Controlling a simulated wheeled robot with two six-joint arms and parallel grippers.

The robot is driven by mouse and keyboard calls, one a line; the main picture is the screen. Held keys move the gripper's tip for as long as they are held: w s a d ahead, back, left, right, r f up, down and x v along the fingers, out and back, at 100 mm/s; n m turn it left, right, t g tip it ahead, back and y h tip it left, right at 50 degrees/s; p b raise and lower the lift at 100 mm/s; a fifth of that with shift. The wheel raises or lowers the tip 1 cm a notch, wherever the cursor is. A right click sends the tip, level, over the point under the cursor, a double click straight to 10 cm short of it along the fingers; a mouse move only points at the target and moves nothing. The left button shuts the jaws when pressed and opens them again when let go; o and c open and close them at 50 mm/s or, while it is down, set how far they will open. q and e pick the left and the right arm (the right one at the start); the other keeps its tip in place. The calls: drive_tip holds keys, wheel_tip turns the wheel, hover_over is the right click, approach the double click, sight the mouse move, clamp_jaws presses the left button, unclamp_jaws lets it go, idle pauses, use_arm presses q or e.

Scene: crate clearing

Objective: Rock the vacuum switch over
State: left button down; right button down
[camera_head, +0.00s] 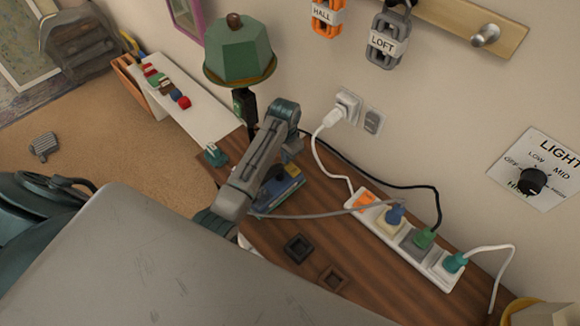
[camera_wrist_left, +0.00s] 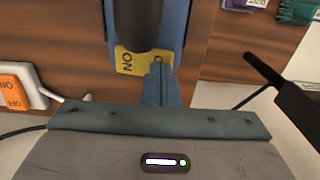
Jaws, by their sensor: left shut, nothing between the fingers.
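The vacuum (camera_head: 282,192) is a blue body with a yellow part, lying on the wooden tabletop beside my left arm in the head view. In the head view the left gripper (camera_head: 289,156) is small above the vacuum. My right gripper is out of view.
A white power strip (camera_head: 365,228) with several coloured plugs and an orange switch lies right of the vacuum. Grey and black cords cross nearby. A green-shaded lamp (camera_head: 240,52) stands behind.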

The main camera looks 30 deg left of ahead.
use_arm(q)
drive_tip(key=shift+f, duration=0.4)
drive_tip(key=shift+r+p, duration=0.8)
drive_tip(key=shift+r, duration=2.75)
